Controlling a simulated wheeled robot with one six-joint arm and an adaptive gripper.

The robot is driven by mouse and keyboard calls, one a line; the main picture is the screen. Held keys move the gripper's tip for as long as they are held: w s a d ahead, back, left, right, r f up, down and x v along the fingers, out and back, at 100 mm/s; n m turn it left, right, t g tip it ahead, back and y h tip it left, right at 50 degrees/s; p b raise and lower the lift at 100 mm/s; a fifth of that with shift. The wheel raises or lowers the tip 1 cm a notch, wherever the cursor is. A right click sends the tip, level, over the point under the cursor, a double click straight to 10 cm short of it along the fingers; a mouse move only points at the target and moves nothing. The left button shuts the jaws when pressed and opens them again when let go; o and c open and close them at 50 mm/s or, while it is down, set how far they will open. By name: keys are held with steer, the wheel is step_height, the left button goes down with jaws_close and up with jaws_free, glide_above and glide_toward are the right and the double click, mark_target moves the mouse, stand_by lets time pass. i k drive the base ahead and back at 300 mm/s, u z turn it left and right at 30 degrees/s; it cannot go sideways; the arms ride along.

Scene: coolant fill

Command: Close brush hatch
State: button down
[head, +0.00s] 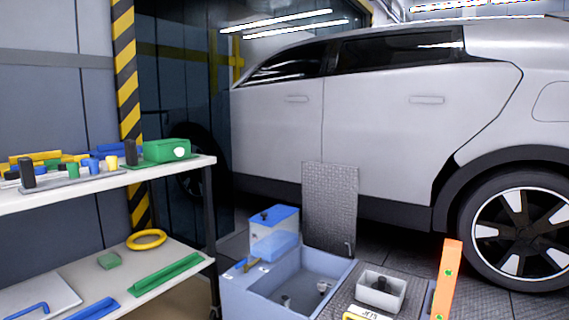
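A grey textured panel (330,205) stands nearly upright behind a blue open box (300,285), in front of the white car. It looks like a raised hatch lid, but no label on it can be read. The box's inside is open to view and small dark fittings show on its floor. A small grey tray with a dark knob (381,290) sits to the right of the box on a textured surface. Which of these is the brush hatch I cannot tell for certain. My gripper is not in view.
A white two-level shelf (170,180) with coloured parts stands at the left. A blue-topped container (274,222) stands behind the box. An upright orange bar (447,280) with green dots stands at the right, near the car's rear wheel (520,232).

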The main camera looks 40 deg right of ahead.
mark_target(330, 191)
steer(key=i, duration=1.15)
steer(key=z, duration=0.75)
steer(key=i, duration=1)
steer(key=z, duration=1)
